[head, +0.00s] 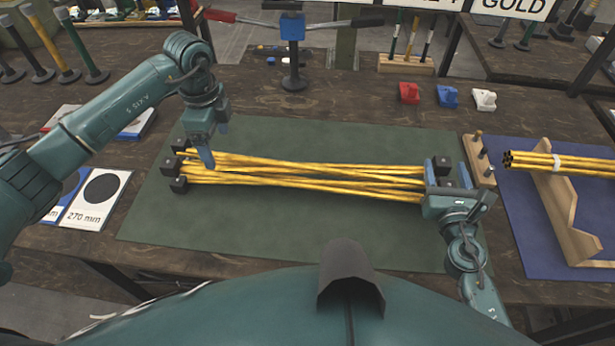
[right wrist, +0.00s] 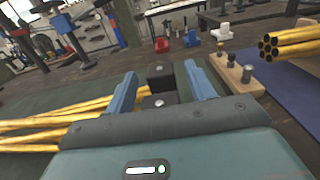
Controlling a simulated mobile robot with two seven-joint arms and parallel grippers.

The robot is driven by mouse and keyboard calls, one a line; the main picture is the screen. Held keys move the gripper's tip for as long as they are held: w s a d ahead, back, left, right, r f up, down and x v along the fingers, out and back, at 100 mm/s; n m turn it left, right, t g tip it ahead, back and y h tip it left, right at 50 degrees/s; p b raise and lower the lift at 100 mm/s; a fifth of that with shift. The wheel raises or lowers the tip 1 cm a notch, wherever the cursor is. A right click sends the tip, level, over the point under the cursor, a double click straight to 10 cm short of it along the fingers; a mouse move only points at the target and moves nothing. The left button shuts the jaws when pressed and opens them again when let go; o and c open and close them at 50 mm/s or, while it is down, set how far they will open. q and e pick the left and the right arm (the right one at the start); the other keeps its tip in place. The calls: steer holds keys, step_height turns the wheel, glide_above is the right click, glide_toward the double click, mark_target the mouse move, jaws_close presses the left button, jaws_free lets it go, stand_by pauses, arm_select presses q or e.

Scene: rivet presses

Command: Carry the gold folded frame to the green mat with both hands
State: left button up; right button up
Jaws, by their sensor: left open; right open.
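The gold folded frame (head: 300,177) lies flat on the green mat (head: 300,236), a long bundle of gold rods with black end blocks. Its left blocks (head: 178,167) sit at the mat's left side. My left gripper (head: 209,150) is open above the rods near that end, its fingers pointing down. My right gripper (head: 440,172) is open at the right end, its blue fingers on either side of the black blocks. In the right wrist view the right gripper (right wrist: 162,95) shows a black block (right wrist: 188,80) between its spread fingers. Whether the fingers touch it cannot be told.
A wooden peg block (head: 478,160) stands just right of the mat. A blue mat (head: 520,240) with a wooden rack (head: 560,205) holding gold tubes (head: 570,163) lies further right. A blue-headed press (head: 293,50) stands behind. Red, blue and white clamps (head: 447,97) sit at back right.

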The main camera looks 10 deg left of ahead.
arm_select(q)
steer(key=shift+r, duration=0.9)
arm_select(e)
steer(key=shift+s, duration=0.3)
steer(key=s, duration=1.1)
steer(key=shift+s, duration=0.2)
